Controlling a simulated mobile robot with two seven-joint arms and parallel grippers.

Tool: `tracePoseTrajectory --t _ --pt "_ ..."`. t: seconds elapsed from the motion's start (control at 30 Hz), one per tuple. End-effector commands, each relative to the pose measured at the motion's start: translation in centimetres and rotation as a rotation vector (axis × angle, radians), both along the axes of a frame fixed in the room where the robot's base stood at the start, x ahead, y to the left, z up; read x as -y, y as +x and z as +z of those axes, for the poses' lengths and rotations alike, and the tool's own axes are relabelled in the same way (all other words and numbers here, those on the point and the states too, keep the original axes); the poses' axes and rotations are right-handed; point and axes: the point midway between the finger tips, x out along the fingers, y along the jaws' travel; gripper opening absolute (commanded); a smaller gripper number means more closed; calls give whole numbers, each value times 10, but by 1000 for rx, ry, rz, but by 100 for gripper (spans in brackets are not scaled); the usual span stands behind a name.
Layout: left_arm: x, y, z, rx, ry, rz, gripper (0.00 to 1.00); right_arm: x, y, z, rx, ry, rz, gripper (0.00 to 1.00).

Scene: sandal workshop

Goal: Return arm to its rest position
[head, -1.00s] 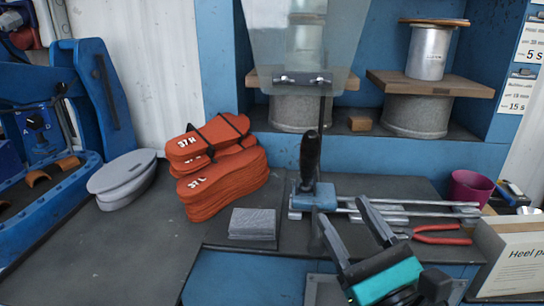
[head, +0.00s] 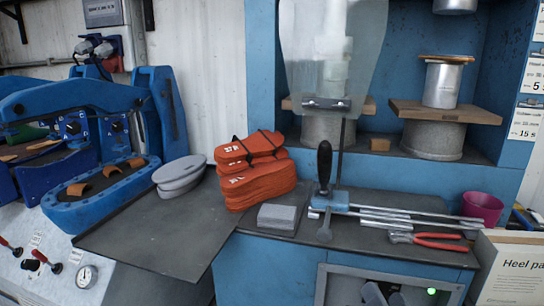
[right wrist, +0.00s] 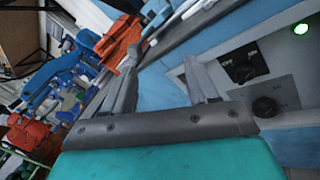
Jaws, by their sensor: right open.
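My right gripper (head: 385,294) shows only by its fingertips at the bottom edge of the head view, low in front of the blue cabinet. In the right wrist view my right gripper (right wrist: 163,72) has its two grey fingers apart with nothing between them. It is below the bench top and touches none of the goods on it. The rest of my right arm is out of the head view. My left gripper is in neither view.
A blue press (head: 100,205) stands left. A cabinet panel with a green light (right wrist: 301,28) is close to my right gripper.

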Motion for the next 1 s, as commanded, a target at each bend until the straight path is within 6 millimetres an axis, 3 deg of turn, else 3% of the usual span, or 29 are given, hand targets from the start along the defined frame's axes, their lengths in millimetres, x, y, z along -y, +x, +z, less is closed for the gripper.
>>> tracePoseTrajectory --t 0.1,0.3,0.57,0.6,0.63,0.67,1.0 --pt "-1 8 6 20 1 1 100 -3 -7 -59 -255 475 -38 59" --pt "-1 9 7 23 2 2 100 -16 -38 -142 -584 1340 -219 59" --pt "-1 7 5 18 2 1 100 -32 -89 -207 -708 2346 -585 59" --pt "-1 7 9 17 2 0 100 -33 -95 -209 -696 2469 -637 59" --pt "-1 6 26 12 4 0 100 -31 -92 -190 -695 2438 -618 59" --pt "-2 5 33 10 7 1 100 -29 -92 -182 -692 2428 -616 59" --pt "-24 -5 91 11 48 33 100 -11 -101 -124 -647 2398 -635 59"
